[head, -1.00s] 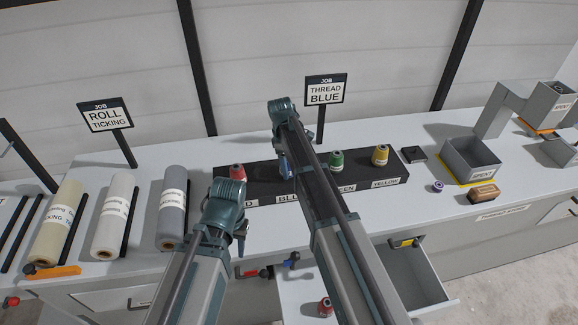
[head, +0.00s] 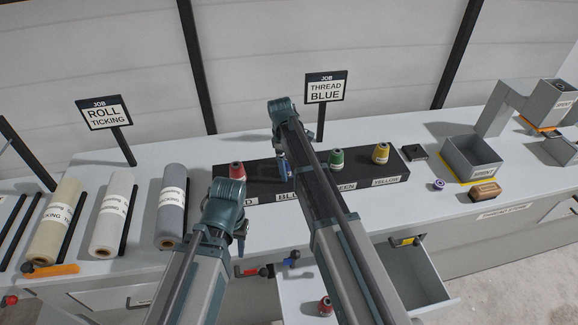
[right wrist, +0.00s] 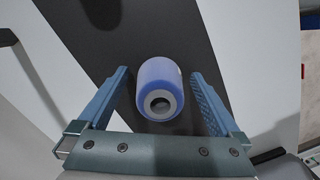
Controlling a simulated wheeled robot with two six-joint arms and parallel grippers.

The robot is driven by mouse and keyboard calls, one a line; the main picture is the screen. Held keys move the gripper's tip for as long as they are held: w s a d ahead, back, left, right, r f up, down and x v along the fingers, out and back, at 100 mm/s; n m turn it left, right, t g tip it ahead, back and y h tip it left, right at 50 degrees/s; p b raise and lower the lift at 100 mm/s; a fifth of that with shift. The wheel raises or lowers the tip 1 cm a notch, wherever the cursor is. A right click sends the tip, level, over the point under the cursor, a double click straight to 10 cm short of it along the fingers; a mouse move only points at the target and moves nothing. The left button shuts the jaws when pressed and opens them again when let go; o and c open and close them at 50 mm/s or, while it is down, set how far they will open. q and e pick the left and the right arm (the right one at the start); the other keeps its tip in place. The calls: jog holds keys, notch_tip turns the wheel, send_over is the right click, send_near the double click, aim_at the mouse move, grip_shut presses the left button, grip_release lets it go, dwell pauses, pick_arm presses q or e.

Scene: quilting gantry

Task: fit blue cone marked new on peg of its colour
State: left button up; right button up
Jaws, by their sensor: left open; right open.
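A blue cone (right wrist: 160,85) shows in the right wrist view above the dark thread rack, with a grey ring and dark hole at its near end. It lies between the two fingers of my open right gripper (right wrist: 158,76), with gaps on both sides. No "new" mark is readable on it. In the head view my right gripper (head: 283,166) is at the rack's blue place, where my arm partly hides the label; I cannot tell whether the cone sits on a peg. My left gripper (head: 240,246) is open and empty near the counter's front edge.
The black thread rack (head: 265,170) also holds red (head: 237,172), green (head: 337,160) and yellow (head: 381,154) cones. A spent bin (head: 470,158), a small purple spool (head: 438,185) and a brown block (head: 484,192) are at right. An open drawer (head: 425,285) juts out in front.

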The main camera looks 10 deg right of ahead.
aim_at(285, 158)
jog(key=r+p, duration=0.4)
jog(key=a+r+p, duration=0.1)
jog(key=r+p, duration=0.4)
jog(key=w+r+p, duration=0.1)
jog(key=r+p, duration=0.3)
jog(key=shift+a+r, duration=0.15)
jog(key=shift+r, duration=0.2)
dwell(0.4)
jog(key=shift+s, duration=0.35)
jog(key=s+d+m+t+y, duration=0.1)
jog(key=s+d+m, duration=0.1)
jog(key=s+m, duration=0.65)
jog(key=s+d+m+t, duration=0.1)
jog(key=s+d+m, duration=0.15)
jog(key=s, duration=1.15)
jog(key=s+a+f+n+g+h+b, duration=0.1)
jog(key=s+a+f+n+b, duration=0.2)
jog(key=a+f+b, duration=0.8)
jog(key=shift+s+a+f+b, duration=0.45)
jog(key=shift+s+f, duration=0.25)
jog(key=shift+s, duration=0.4)
